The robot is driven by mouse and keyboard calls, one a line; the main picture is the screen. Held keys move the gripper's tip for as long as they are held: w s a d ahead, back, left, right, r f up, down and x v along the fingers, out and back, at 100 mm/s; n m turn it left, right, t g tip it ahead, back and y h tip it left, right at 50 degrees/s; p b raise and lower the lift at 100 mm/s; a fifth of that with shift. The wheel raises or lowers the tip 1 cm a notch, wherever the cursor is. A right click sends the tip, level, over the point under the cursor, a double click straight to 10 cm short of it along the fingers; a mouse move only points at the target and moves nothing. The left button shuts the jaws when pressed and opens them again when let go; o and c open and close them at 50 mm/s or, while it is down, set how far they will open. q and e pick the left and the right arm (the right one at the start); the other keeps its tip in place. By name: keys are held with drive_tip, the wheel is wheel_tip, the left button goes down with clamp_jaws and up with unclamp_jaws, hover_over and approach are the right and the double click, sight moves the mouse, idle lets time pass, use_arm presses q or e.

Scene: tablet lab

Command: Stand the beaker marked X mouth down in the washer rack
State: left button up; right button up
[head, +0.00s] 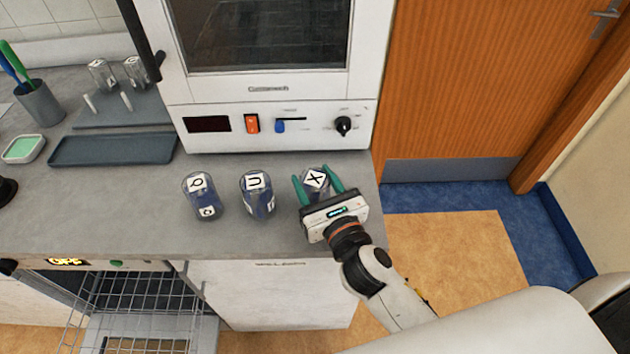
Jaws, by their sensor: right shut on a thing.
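The beaker marked X (316,178) stands on the grey counter near its right end, below the oven. My right gripper (321,182) has its green fingers on either side of this beaker and is shut on it. The gripper body hides the beaker's lower part. The washer rack (130,297) is a wire rack in the open washer under the counter, at the lower left. My left gripper is not in view.
A beaker marked Q (203,200) and a beaker marked U (257,200) stand left of the X beaker. A dark tray (112,149), a peg stand with two beakers (118,105), a sponge dish (24,149) and a brush cup (40,103) are further left. The oven (270,130) stands behind.

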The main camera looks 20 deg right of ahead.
drive_tip(key=shift+f, duration=0.1)
drive_tip(key=o, duration=0.5)
drive_tip(key=shift+f, duration=0.1)
drive_tip(key=o, duration=0.5)
drive_tip(key=shift+s+r, duration=0.1)
drive_tip(key=shift+r, duration=0.1)
drive_tip(key=shift+s+d+b, duration=0.25)
drive_tip(key=shift+s+b, duration=0.35)
drive_tip(key=shift+s, duration=1.35)
drive_tip(key=shift+s+d+b, duration=0.2)
drive_tip(key=shift+s+b, duration=0.4)
drive_tip(key=shift+s, duration=1.4)
drive_tip(key=shift+s+d+b, duration=0.25)
drive_tip(key=shift+s+b, duration=0.35)
drive_tip(key=shift+s, duration=1.35)
